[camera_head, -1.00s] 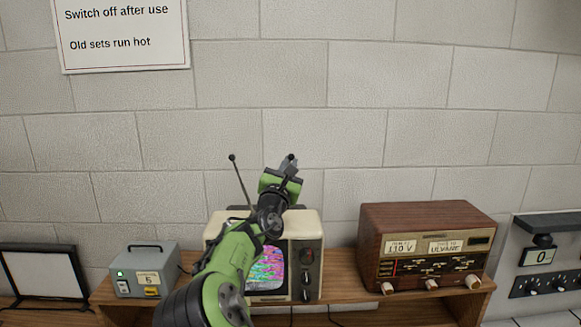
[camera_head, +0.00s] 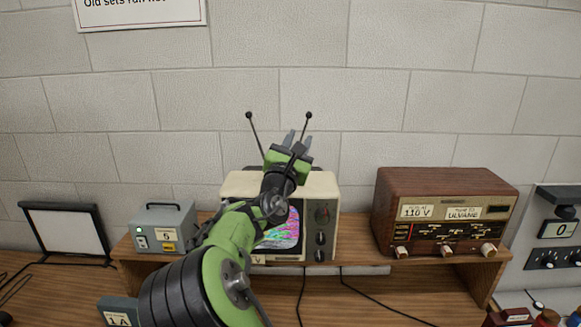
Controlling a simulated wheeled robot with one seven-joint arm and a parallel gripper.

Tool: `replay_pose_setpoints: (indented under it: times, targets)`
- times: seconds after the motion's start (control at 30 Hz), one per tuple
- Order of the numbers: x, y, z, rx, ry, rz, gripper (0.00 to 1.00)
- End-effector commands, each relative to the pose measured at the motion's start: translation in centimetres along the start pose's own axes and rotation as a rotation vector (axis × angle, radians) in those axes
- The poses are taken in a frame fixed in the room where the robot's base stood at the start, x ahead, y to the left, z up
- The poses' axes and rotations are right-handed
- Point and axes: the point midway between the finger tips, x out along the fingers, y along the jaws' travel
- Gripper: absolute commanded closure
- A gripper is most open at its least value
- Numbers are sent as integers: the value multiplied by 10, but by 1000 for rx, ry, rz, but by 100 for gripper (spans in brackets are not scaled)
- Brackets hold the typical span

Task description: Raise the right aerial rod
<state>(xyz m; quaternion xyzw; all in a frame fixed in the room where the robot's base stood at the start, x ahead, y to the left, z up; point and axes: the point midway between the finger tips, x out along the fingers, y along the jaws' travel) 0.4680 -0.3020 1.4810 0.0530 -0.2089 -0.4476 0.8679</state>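The old cream television (camera_head: 327,189) stands on the wooden shelf with a bright, colourful, scrambled picture on its screen (camera_head: 284,232). Its left aerial rod (camera_head: 255,134) leans outward to the left and ends in a dark ball. The right aerial rod (camera_head: 305,126) leans to the right, with its ball at about the same height. My gripper (camera_head: 298,139) is in front of the right rod's lower part, fingers pointing up and apart. The rod shows between the fingertips, below its ball; I cannot tell whether they touch it. My gripper and arm hide the rod's base and part of the television.
A wooden radio (camera_head: 445,192) stands right of the television, and a grey box (camera_head: 165,229) stands left. A dark-framed panel (camera_head: 64,230) is at the far left. Cables hang below the shelf (camera_head: 356,254). The wall above the rods is clear.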

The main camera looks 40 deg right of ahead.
Motion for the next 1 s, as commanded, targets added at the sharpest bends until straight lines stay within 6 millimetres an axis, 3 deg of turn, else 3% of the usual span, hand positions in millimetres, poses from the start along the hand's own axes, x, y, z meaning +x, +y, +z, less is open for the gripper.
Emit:
replay_pose_setpoints:
  times: [0.1, 0.33, 1.0]
  targets:
    - [-37, 0, -6, 3, 5, 5, 68]
    - [-80, 0, -3, 1, 2, 2, 68]
    - [-86, -6, -5, 30, 20, -14, 68]
